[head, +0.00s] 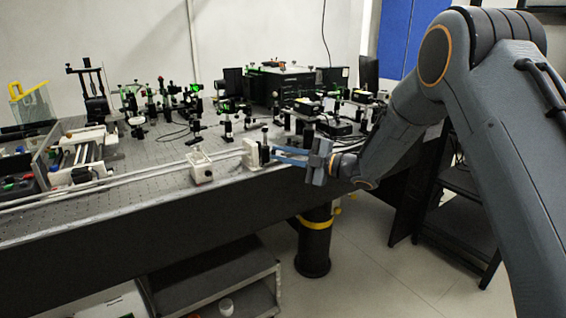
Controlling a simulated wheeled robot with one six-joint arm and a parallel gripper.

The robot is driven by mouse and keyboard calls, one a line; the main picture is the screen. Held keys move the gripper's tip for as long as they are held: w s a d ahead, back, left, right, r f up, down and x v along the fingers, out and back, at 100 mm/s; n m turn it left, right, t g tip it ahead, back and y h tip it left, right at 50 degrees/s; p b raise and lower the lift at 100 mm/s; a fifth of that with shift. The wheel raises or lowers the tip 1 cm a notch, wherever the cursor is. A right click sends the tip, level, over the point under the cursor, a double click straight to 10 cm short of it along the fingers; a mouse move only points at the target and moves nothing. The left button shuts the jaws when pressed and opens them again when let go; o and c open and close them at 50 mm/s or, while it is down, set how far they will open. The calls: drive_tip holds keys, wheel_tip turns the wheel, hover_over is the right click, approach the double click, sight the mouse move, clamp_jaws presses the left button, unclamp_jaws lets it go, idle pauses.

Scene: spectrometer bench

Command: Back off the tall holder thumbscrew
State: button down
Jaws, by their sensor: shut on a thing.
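Two small white holders stand at the front edge of the optical bench. The taller-looking holder (251,153) is on the right, and the other holder (202,172) is to its left. A dark thumbscrew (265,153) shows on the right side of the right-hand holder. My gripper (274,155) reaches in from the right, its bluish fingers pointing left. Its fingertips are at the thumbscrew and shut on it. The fingertips' exact grip on the knob is small and partly hidden.
The perforated bench top (140,165) carries several optical mounts behind the holders. A rail (100,190) runs along the front edge to the left-hand holder. Below the bench are a black post with a yellow band (316,224) and a grey shelf (215,280). Floor at lower right is open.

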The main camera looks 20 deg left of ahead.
drive_tip(key=shift+s+f+n+b, duration=0.1)
drive_tip(key=shift+f+n+b, duration=0.05)
drive_tip(key=shift+n+b, duration=1.55)
drive_tip(key=shift+n, duration=0.3)
drive_tip(key=c, duration=1.7)
unclamp_jaws()
drive_tip(key=shift+c, duration=0.2)
drive_tip(key=s+d, duration=0.1)
drive_tip(key=d, duration=0.6)
drive_tip(key=shift+s+d+b, duration=0.2)
drive_tip(key=shift+d+b, duration=0.15)
